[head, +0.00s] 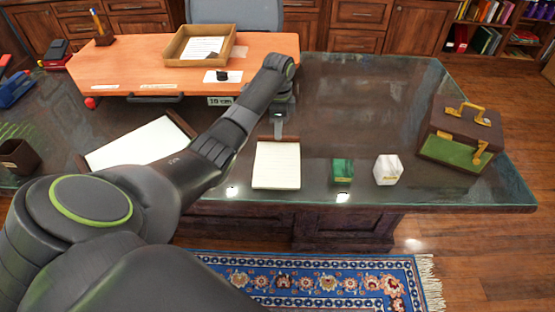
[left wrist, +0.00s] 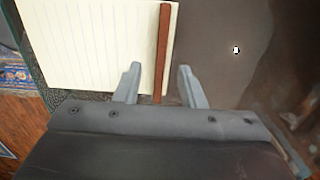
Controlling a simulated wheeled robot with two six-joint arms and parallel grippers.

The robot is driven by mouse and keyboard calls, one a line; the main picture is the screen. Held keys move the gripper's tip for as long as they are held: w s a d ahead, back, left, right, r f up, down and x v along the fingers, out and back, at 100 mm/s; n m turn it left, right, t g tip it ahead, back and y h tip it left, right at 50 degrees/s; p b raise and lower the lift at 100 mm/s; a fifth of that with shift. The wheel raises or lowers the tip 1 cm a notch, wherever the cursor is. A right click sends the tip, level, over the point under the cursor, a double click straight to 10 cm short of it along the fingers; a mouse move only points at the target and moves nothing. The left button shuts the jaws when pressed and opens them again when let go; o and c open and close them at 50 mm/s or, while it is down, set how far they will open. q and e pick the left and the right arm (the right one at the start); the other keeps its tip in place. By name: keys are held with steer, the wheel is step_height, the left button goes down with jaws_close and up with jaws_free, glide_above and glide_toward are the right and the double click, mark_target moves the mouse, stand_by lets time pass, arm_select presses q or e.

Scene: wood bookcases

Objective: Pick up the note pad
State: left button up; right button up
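The note pad (head: 276,168) is white with a brown binding strip along its far edge and lies flat near the front edge of the glass-topped desk. In the left wrist view, its lined page (left wrist: 90,45) and brown strip (left wrist: 164,45) show. My left gripper (head: 279,128) is at the pad's far edge, partly hidden by its arm. In the left wrist view, the gripper (left wrist: 158,68) is open, with the strip between its fingers. One finger is over the page side, the other over bare desk. Contact cannot be told. My right gripper is not in view.
A green box (head: 342,171), a white block (head: 388,169) and a brown case (head: 463,133) stand right of the pad. A wooden tray (head: 174,56) sits behind. The desk's back right is clear.

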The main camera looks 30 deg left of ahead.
arm_select(q)
step_height(320, 180, down, 3)
steer(key=shift+f, duration=0.15)
steer(key=shift+c, duration=0.5)
jaws_close()
